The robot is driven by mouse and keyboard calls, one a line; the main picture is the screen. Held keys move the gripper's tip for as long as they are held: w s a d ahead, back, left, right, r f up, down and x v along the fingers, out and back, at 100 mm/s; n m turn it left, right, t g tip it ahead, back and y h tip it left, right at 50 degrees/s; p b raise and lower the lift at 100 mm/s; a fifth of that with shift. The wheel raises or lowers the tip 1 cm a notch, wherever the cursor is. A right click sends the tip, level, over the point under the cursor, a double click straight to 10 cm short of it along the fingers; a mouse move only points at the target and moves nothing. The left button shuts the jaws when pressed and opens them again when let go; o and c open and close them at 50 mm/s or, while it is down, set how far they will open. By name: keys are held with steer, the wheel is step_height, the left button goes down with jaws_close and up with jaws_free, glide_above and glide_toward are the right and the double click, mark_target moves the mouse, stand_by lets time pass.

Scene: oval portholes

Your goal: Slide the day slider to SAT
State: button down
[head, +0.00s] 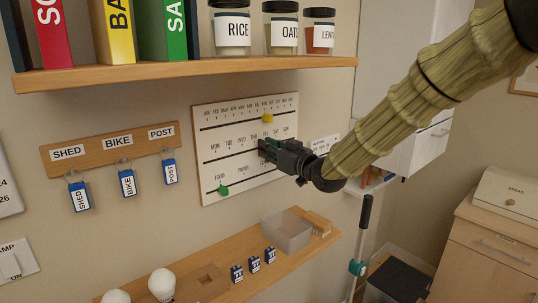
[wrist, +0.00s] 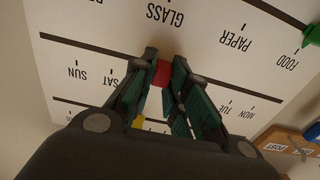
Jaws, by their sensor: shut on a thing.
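A white wall board (head: 208,165) carries three rows of labels, each with a dark slot. In the wrist view the board (wrist: 105,18) appears upside down. The day slider is a red knob (wrist: 162,74) on the middle slot. My gripper (head: 265,147) is shut on it, and the fingers (wrist: 163,80) flank it in the wrist view. The SAT label (wrist: 113,82) and SUN label (wrist: 82,74) lie left of the knob there, TUE and MON to its right. The fingers hide the labels nearest the knob. In the head view my gripper hides the knob.
A yellow slider (head: 267,117) sits on the upper month slot, and a green slider (head: 223,190) near FOOD on the lowest slot.

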steer(key=w+d, duration=0.3)
steer(key=d, duration=0.1)
steer(key=shift+w+d, duration=0.2)
steer(key=shift+w, duration=0.15)
steer(key=c, duration=1.4)
jaws_free()
steer(key=v, duration=1.2)
